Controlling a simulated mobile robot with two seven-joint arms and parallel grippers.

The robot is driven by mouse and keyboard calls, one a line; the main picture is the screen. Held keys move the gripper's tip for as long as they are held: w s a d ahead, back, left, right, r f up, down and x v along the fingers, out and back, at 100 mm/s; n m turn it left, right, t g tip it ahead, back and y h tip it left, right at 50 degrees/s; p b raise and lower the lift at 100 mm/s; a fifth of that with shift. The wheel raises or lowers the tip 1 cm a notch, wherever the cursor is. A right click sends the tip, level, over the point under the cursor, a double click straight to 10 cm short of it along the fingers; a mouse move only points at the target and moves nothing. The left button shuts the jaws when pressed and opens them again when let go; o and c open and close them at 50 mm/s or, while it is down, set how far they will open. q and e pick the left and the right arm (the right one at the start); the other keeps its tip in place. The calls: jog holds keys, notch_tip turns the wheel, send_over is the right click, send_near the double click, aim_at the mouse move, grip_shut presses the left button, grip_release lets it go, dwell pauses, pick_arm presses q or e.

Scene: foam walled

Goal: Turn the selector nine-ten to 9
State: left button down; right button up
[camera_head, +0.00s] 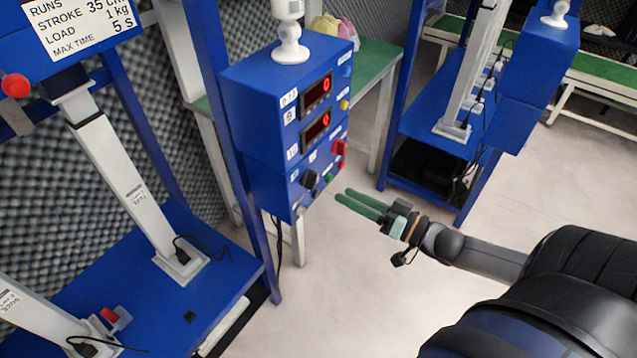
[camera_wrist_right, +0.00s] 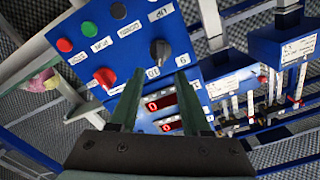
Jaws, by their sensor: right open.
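The selector nine-ten appears to be the black knob (camera_head: 309,180) low on the blue control box, also seen in the right wrist view (camera_wrist_right: 160,47). Labels 10 (camera_wrist_right: 152,72) and 9 (camera_wrist_right: 182,60) sit beside it. Its pointer direction is too small to tell. My right gripper (camera_head: 343,194) is in front of the box, just right of the knob and apart from it. In the right wrist view its two green fingers (camera_wrist_right: 158,76) are open and empty, with the knob just beyond the tips. My left gripper is not in view.
A red knob (camera_head: 340,147) and red displays (camera_head: 316,92) share the panel. Green, red and black buttons (camera_wrist_right: 90,27) lie near the selector. A white device (camera_head: 290,45) stands on the box. Blue frames flank it.

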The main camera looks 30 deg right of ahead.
aim_at(316, 181)
jog(key=x, duration=0.8)
jog(key=shift+w+a+b, duration=0.1)
jog(key=shift+w+b, duration=0.05)
jog(key=shift+b, duration=0.15)
grip_shut()
dwell(0.3)
